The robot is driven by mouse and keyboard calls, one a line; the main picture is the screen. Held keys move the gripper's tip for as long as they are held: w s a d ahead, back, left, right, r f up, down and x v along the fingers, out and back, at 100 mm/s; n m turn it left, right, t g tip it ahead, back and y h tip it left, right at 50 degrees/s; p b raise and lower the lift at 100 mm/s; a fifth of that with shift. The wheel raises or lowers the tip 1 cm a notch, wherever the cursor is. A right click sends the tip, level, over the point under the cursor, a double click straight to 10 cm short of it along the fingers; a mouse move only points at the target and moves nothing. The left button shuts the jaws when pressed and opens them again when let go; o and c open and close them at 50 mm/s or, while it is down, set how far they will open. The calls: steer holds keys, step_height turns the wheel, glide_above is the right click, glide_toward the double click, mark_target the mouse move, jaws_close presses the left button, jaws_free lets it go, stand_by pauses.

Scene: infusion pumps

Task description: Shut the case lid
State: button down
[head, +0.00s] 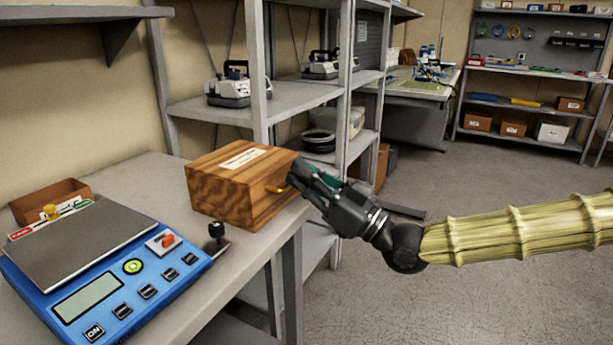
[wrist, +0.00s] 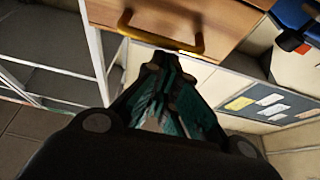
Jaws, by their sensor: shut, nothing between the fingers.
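A wooden case (head: 232,190) with a paper label on top sits on the grey table near its right edge. Its lid (head: 243,160) looks closed in the head view. A yellow handle (head: 276,188) is on its front face and also shows in the wrist view (wrist: 160,38). My gripper (head: 296,172) is at the case's right front corner, close to the handle. In the wrist view my gripper (wrist: 166,62) is shut and empty, with its tips just below the handle. I cannot tell whether the tips touch the case.
A blue scale (head: 115,275) stands on the table (head: 150,172) left of the case, with a small cardboard box (head: 52,198) behind it. A shelf rack (head: 258,90) with infusion pumps stands behind the case. The floor to the right is open.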

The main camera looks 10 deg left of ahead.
steer(key=shift+d+f, duration=0.15)
steer(key=shift+f, duration=0.4)
steer(key=shift+s+f+b, duration=0.1)
steer(key=shift+f+b, duration=0.05)
steer(key=shift+b, duration=0.15)
